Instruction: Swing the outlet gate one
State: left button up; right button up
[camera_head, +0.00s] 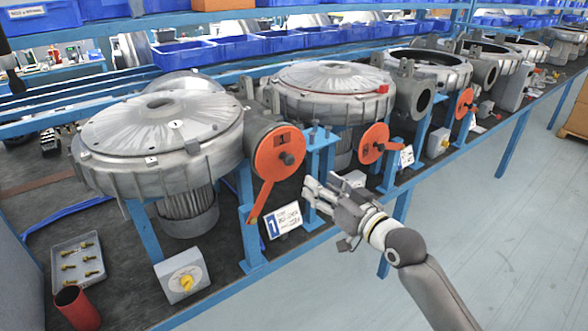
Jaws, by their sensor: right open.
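Outlet gate one is the orange disc (274,146) marked 1, with a dark hub, on the outlet of the nearest grey blower (165,125). Its orange handle (260,202) hangs down and slightly left from the disc. A sign (284,220) with a blue 1 stands below it. My right gripper (313,193) is open and empty, with its fingers pointing left. In the picture it is right of the handle and just past the sign, apart from the handle. My left gripper is not in view.
A blue post (322,155) stands close behind my right gripper. A second orange gate (374,143) is farther right. A switch box (181,275), a tray of brass fittings (77,262) and a red cylinder (77,309) are at the left front. Open floor (480,235) lies right.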

aim_at(291, 160)
jog(key=shift+y, duration=0.4)
jog(key=w+a+r, duration=0.1)
jog(key=w+a, duration=0.1)
jog(key=w+a+p, duration=0.1)
jog(key=w+a, duration=0.1)
jog(key=w+a+r+p, duration=0.1)
jog(key=w+a, duration=0.1)
jog(key=shift+w+a+r, duration=0.2)
jog(key=shift+a+r, duration=0.05)
jog(key=shift+r, duration=0.1)
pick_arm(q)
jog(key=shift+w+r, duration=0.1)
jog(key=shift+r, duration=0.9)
pick_arm(e)
jog(key=shift+x, duration=0.95)
jog(key=shift+n, duration=0.3)
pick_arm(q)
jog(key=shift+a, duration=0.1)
pick_arm(e)
grip_shut()
